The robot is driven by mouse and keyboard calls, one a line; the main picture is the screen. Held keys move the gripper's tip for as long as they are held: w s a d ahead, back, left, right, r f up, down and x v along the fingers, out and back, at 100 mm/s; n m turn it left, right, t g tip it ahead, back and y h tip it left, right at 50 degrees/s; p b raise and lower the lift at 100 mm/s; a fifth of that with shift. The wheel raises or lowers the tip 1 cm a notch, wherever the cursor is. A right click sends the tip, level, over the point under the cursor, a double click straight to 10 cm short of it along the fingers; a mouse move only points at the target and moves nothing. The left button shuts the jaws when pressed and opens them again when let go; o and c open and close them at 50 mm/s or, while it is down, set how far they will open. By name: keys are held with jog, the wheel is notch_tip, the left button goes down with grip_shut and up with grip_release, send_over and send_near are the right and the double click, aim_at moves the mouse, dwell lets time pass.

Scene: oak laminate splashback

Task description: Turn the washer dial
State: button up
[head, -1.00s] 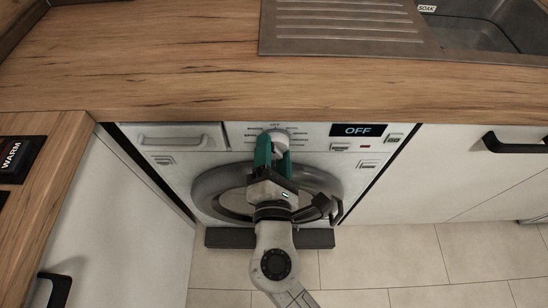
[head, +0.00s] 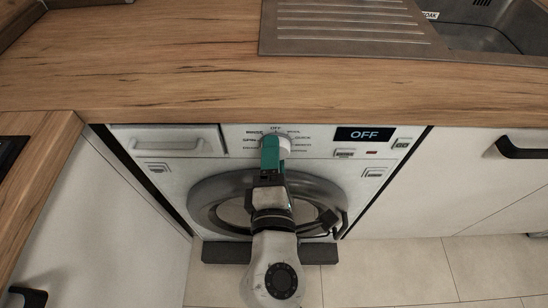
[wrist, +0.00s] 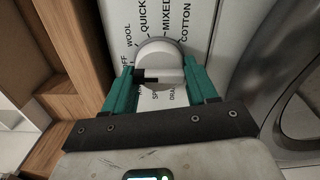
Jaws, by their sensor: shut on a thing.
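The washer (head: 330,175) is white, set under the counter, and its display (head: 365,134) reads OFF. Its pale round dial (head: 285,147) sits at the upper middle of the front, partly hidden by my gripper (head: 273,146). In the wrist view the dial (wrist: 158,52) has a raised bar with a dark mark at its left end, on the side of the OFF label. My gripper (wrist: 160,80) has its teal fingers at the two ends of the bar, shut on the dial. Labels such as QUICK, MIXED and COTTON surround it.
The wooden worktop (head: 150,65) overhangs just above the dial. The round door (head: 205,205) lies below, behind my arm. A detergent drawer (head: 165,140) is at left. Dark cabinet handles (head: 525,150) stick out at right and lower left. The tiled floor (head: 400,270) is clear at right.

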jog(key=shift+f, duration=0.15)
jog(key=o, duration=1.1)
jog(key=shift+c, duration=0.2)
jog(key=shift+s, duration=0.15)
jog(key=s, duration=1)
jog(key=shift+s, duration=0.3)
